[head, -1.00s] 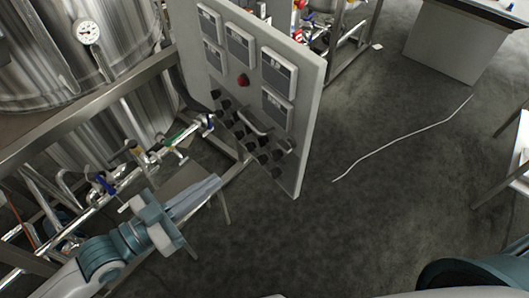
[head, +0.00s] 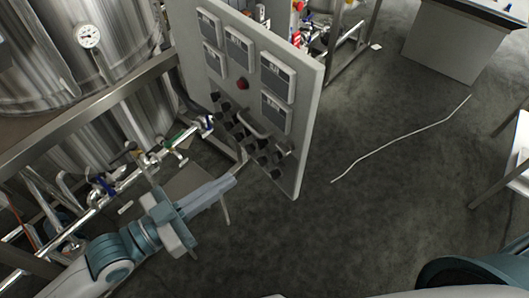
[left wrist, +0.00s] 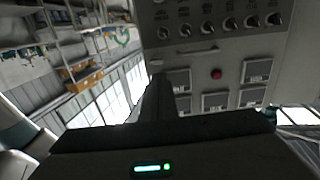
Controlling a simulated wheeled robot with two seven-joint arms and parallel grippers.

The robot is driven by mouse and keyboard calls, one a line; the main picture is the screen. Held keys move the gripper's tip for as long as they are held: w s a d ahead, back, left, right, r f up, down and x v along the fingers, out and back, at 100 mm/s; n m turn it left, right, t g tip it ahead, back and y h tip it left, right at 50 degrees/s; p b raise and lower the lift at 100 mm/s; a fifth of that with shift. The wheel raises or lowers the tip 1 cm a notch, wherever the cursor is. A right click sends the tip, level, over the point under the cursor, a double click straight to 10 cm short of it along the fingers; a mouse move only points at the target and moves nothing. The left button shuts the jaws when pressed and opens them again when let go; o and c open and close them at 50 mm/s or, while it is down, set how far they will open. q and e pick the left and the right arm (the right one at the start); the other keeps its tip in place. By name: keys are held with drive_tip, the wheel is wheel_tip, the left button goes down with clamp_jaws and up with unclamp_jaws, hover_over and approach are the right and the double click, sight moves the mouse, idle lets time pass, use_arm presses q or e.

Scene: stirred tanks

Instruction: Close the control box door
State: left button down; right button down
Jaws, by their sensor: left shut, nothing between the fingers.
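The control box door is a light grey panel (head: 247,85) with several display screens, a red button, dark knobs and a bar handle (head: 252,125). It juts out at an angle from the steel tank frame, its near edge facing right. The left wrist view shows the panel upside down (left wrist: 235,60). My left gripper (head: 234,181) is shut and empty, with its fingertips just left of and below the panel's lower knobs. In the left wrist view its dark fingers (left wrist: 159,98) point toward the panel. I cannot tell whether they touch it. My right gripper is out of view.
Steel tanks (head: 75,50) and a frame with pipes and valves (head: 150,160) fill the left side. A white cable (head: 400,137) lies on the dark floor. A grey counter (head: 458,40) stands at the upper right. The floor right of the panel is mostly clear.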

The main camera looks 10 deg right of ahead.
use_arm(q)
drive_tip(key=p+x, duration=0.4)
drive_tip(key=x, duration=0.7)
drive_tip(key=shift+d+p, duration=0.2)
drive_tip(key=shift+p, duration=0.1)
drive_tip(key=shift+w, duration=0.2)
